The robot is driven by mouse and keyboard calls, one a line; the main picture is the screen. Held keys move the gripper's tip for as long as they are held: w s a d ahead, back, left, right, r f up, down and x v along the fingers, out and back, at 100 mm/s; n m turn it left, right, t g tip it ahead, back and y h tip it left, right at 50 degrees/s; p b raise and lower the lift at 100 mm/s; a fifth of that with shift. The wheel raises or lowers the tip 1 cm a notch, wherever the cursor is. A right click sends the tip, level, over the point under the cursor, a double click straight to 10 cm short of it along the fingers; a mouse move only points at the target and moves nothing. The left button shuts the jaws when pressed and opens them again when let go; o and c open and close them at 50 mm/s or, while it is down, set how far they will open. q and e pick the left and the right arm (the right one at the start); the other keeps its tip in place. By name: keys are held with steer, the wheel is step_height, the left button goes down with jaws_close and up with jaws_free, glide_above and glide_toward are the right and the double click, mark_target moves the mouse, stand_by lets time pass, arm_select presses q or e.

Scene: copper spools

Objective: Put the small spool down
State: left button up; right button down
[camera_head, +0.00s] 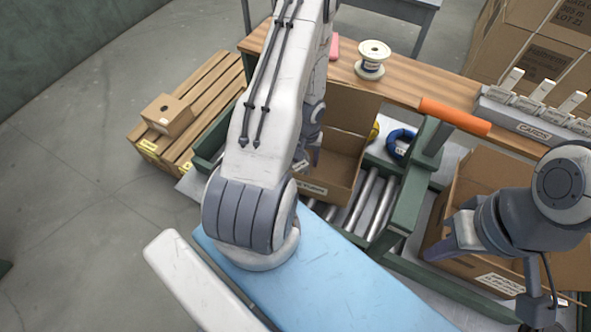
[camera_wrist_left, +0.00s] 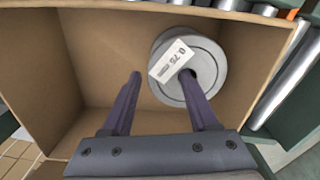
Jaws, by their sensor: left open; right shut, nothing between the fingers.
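A small grey spool (camera_wrist_left: 205,62) with a white label reading 0.75 lies inside an open cardboard box (camera_wrist_left: 40,65) in the left wrist view, its round flange facing the camera. My left gripper (camera_wrist_left: 162,74) is open over the box, with one finger in front of the spool's centre hole and the other to its left, clear of the spool. In the head view the same box (camera_head: 345,110) stands behind my left arm, which hides much of its inside; I cannot see the spool there. My right gripper (camera_head: 458,240) is shut and empty, over another cardboard box (camera_head: 500,270) at the right.
A pale spool (camera_head: 373,58) stands on the wooden bench (camera_head: 415,80). A blue coil (camera_head: 400,143) lies right of the box, near the rollers (camera_head: 370,205). A pallet (camera_head: 200,110) carries a small carton (camera_head: 167,114).

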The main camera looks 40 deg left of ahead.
arm_select(q)
steer(key=shift+s+a+f+b, duration=0.1)
steer(key=shift+s+f+b, duration=0.05)
steer(key=shift+f+b, duration=2.55)
steer(key=shift+r, duration=0.15)
jaws_close()
